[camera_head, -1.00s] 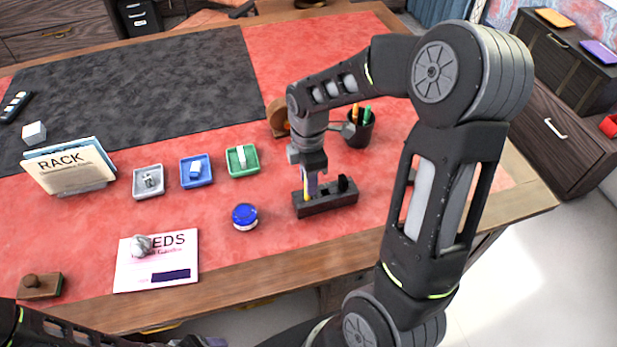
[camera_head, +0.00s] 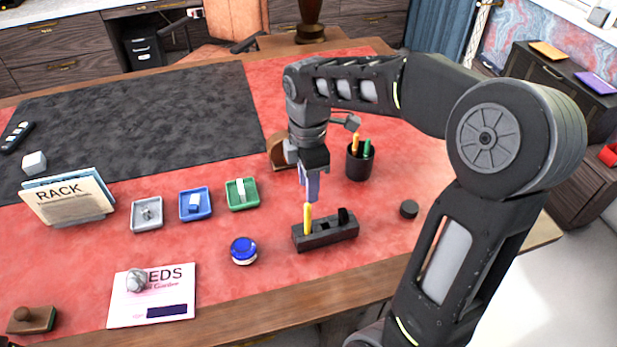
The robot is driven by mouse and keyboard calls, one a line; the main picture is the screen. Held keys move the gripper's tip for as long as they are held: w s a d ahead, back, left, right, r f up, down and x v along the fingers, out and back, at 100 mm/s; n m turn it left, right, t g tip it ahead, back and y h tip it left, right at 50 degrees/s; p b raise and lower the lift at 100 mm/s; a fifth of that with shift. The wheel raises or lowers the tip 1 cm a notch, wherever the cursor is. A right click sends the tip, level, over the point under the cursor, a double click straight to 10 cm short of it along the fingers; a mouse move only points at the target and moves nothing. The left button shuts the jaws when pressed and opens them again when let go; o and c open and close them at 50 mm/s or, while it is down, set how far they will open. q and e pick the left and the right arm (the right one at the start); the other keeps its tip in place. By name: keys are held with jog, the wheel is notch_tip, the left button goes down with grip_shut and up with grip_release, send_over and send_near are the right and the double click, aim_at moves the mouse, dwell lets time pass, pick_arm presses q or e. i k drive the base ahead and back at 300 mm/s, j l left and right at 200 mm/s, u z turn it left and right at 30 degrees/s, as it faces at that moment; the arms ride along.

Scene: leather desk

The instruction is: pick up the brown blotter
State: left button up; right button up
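A brown wooden block with a round knob, which looks like the brown blotter (camera_head: 32,318), sits at the lower left of the desk, near its front edge. My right gripper (camera_head: 308,190) is far to the right of it, above the dark pen block (camera_head: 325,236). Its fingers point down and look slightly apart, with nothing between them. A yellow pen (camera_head: 307,219) stands upright in the block below the fingers. My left gripper is not in view.
Near the blotter lies a seeds packet (camera_head: 150,310) with a crumpled ball on it. A blue-lidded jar (camera_head: 243,250), several small trays, a rack of folders (camera_head: 68,203) and a pen cup (camera_head: 359,165) stand around. The red desk top around the blotter is mostly clear.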

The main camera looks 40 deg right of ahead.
aim_at(24, 320)
jog(key=k, duration=1)
